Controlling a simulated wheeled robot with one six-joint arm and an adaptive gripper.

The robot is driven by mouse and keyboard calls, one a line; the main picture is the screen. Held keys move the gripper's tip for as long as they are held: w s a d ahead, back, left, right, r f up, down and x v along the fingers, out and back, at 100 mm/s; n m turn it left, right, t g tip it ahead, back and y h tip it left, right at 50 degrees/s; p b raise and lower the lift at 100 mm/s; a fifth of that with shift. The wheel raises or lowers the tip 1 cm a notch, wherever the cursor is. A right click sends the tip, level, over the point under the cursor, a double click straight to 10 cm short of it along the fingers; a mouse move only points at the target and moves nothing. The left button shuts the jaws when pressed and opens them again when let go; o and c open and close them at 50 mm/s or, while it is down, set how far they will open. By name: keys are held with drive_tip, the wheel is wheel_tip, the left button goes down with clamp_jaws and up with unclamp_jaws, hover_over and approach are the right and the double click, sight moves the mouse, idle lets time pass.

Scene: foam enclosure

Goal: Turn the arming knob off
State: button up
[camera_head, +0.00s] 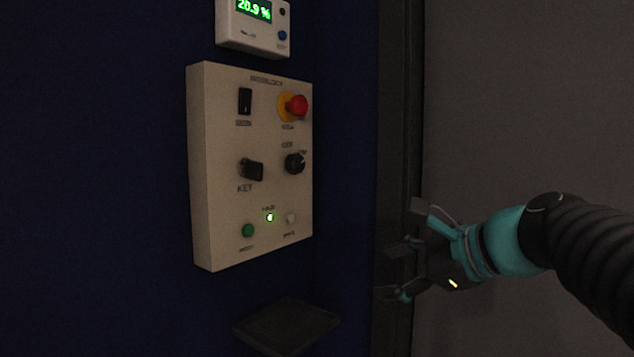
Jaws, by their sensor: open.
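A beige control panel (205,180) is fixed to the dark blue wall. Two black knobs sit at its mid height: the left knob (251,169) has "KEY" under it, and the right knob (295,163) has a white pointer mark towards its upper right and small labels above it. The labels are too blurred to tell which knob is for arming. My gripper (402,253) is open and empty, to the right of the panel and lower than the knobs. It touches neither knob.
The panel also carries a black rocker switch (245,101), a red mushroom button (298,105), a green button (248,230), a lit green lamp (270,217) and a pale button (291,218). A meter reading 20.9 % (253,40) hangs above. A dark shelf (287,325) juts out below.

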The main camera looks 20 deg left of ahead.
sight(300, 165)
drive_tip(key=w+a+r+m+y, duration=0.3)
drive_tip(key=w+r, duration=0.1)
drive_tip(key=r, duration=0.3)
drive_tip(key=w+a+r+m+y, duration=0.3)
drive_tip(key=r+m, duration=0.1)
drive_tip(key=r, duration=0.3)
drive_tip(key=p+x, duration=0.1)
drive_tip(key=x, duration=1.2)
drive_tip(key=shift+w+a+r, duration=0.1)
drive_tip(key=shift+r, duration=0.05)
drive_tip(key=c, duration=1.1)
